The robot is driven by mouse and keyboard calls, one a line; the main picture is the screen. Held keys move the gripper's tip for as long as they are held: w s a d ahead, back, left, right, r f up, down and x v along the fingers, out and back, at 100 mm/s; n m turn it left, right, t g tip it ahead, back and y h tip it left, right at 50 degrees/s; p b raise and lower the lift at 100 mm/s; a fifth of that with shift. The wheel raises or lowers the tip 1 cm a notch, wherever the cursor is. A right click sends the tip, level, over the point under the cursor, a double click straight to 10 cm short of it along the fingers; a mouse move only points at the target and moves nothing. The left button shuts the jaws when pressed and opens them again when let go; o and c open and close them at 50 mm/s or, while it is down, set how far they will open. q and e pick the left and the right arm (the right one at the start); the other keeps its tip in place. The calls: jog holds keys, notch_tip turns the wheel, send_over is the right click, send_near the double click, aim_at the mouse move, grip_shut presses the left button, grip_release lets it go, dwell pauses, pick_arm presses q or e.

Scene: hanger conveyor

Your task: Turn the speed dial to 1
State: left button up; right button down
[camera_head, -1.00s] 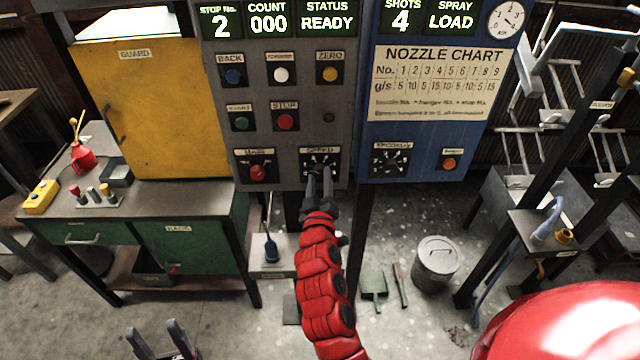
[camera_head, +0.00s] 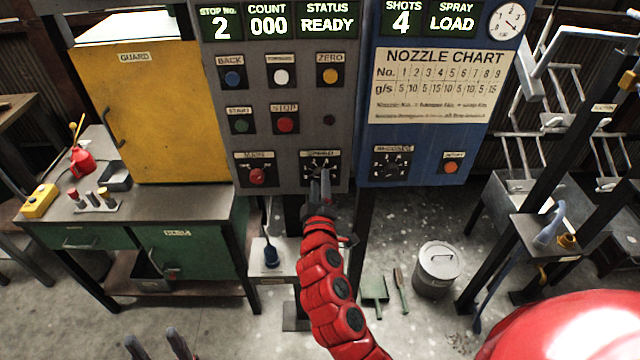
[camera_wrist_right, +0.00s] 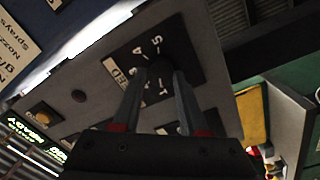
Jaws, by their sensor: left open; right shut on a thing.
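The speed dial (camera_head: 320,163) is a black plate with white numbers, low on the grey control panel. My right gripper (camera_head: 321,178) reaches up to it from below and is shut on the dial's knob. In the right wrist view the fingers (camera_wrist_right: 166,80) close around the dark knob at the centre of the speed plate (camera_wrist_right: 190,52), where some numbers such as 1, 4 and 5 show. The fingers cover the pointer, so its setting cannot be read. My left gripper (camera_head: 158,345) is open and empty at the bottom edge of the head view.
The grey panel (camera_head: 350,100) carries a red main switch (camera_head: 257,175) and a stop button (camera_head: 285,124) near the dial. The blue panel (camera_head: 420,172) with another dial (camera_head: 390,162) stands to the right. A green workbench (camera_head: 205,235) is at left.

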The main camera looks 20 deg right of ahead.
jog(key=shift+c, duration=2.2)
grip_release()
jog(key=shift+s, duration=0.1)
jog(key=shift+s+a+f, duration=0.15)
jog(key=shift+s+a, duration=0.05)
jog(key=shift+s, duration=0.15)
jog(key=v, duration=1.6)
jog(key=shift+s, duration=0.25)
jog(key=shift+a, duration=0.1)
